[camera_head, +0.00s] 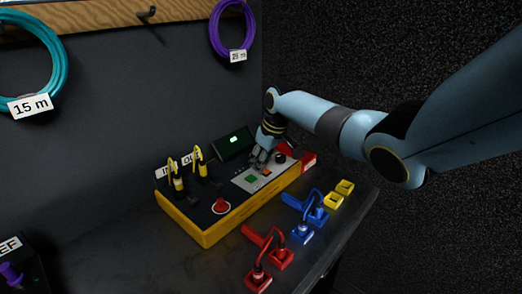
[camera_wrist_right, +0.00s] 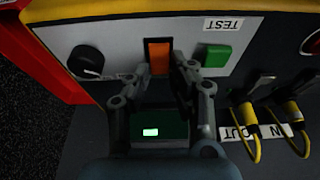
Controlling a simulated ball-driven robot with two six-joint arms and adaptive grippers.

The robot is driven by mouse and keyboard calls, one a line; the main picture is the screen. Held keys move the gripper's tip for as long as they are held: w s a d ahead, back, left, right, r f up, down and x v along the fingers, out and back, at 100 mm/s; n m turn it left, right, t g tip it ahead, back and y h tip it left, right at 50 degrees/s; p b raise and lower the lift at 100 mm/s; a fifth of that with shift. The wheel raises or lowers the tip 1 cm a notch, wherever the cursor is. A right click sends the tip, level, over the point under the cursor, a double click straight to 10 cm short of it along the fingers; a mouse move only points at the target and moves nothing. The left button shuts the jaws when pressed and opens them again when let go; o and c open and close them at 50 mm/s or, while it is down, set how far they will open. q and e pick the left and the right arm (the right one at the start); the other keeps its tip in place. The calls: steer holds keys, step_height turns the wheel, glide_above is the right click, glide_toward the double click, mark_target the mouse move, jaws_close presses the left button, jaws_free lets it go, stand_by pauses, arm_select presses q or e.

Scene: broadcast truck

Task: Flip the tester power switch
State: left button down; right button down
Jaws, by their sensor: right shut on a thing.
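The tester (camera_head: 205,233) is a yellow box with a dark top, standing on the bench. Its orange power switch (camera_head: 267,171) sits on a pale panel beside a green button (camera_head: 251,179); the switch also shows in the right wrist view (camera_wrist_right: 159,56). My right gripper (camera_head: 262,158) reaches down to the panel from the right. In the wrist view its fingertips (camera_wrist_right: 160,68) are at the two sides of the orange switch, and it is shut on it. Part of the switch is hidden by the fingers in the head view. My left gripper is not in view.
A black knob (camera_wrist_right: 87,60) and a red button (camera_head: 221,206) are on the tester. Yellow-tipped cables (camera_head: 202,168) stand in its IN and OUT sockets. A small screen (camera_head: 234,142) is behind. Red (camera_head: 258,278), blue (camera_head: 302,234) and yellow (camera_head: 333,201) connectors lie on the bench's right front.

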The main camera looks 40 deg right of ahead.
stand_by(0.3)
steer(key=c, duration=1.2)
jaws_free()
steer(key=v, duration=1.2)
steer(key=shift+s, duration=0.2)
steer(key=shift+f, duration=0.1)
